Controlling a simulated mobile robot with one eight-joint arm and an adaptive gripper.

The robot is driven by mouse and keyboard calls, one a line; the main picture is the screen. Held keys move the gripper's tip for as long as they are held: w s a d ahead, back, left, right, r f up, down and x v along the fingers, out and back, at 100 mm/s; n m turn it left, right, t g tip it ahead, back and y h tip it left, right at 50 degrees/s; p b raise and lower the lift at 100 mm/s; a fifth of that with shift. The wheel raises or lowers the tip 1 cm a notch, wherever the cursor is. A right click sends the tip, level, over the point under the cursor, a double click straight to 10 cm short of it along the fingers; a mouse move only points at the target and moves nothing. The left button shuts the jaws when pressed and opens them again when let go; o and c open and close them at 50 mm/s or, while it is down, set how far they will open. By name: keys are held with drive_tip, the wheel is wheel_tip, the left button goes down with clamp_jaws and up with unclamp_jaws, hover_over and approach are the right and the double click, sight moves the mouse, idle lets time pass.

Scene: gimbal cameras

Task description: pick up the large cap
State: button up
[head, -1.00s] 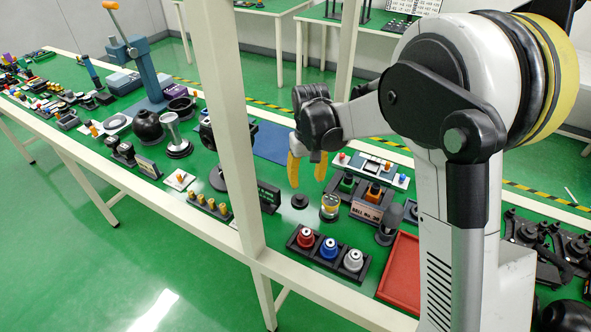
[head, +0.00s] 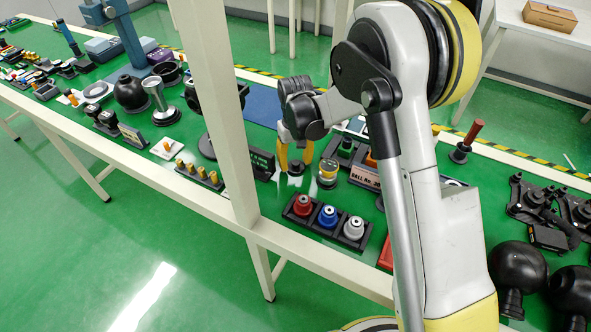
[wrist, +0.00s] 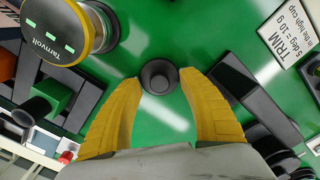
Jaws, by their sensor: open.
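A black, round, stepped cap (wrist: 159,77) stands on the green table between my yellow fingertips in the wrist view. It is the only cap-like piece at my fingers, and it also shows in the head view (head: 296,168).
A silver-and-yellow cylinder marked Tarnvolt (wrist: 62,30) stands close at left in the wrist view. A black block (wrist: 250,95) and a TRIM sign (wrist: 288,35) lie at right. A rack with red, blue and grey knobs (head: 328,219) sits nearer the table's front edge.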

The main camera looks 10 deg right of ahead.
drive_tip(key=shift+f, duration=0.1)
drive_tip(key=c, duration=0.9)
